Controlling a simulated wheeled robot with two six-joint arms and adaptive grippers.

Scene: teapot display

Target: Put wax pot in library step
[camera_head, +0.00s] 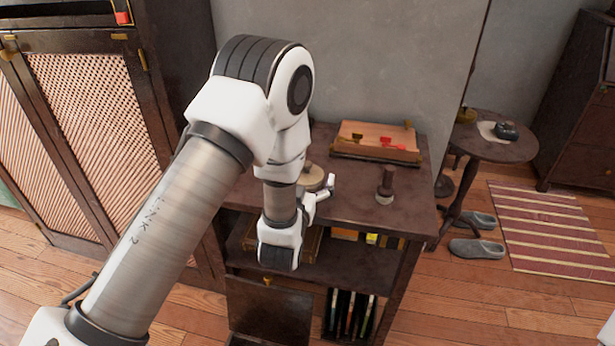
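My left arm reaches down over a dark wooden stand (350,220) with a flat top and shelves below. My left gripper (326,190) is at its near edge, largely hidden by my own wrist, so I cannot tell whether it is open or shut. A round tan-topped thing (313,176), perhaps the wax pot, is just behind the gripper, partly covered by my arm. I cannot tell whether they touch. A small dark upright piece with a pale base (385,187) stands on the top further right. I cannot surely tell which furniture is the library step. My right gripper is not in view.
A wooden tray-like box (377,141) with red pieces sits at the back of the top. Books (350,311) stand on the bottom shelf. A round side table (490,146) holds a dark item (507,130). Grey slippers (477,248) and a striped rug (550,235) lie right.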

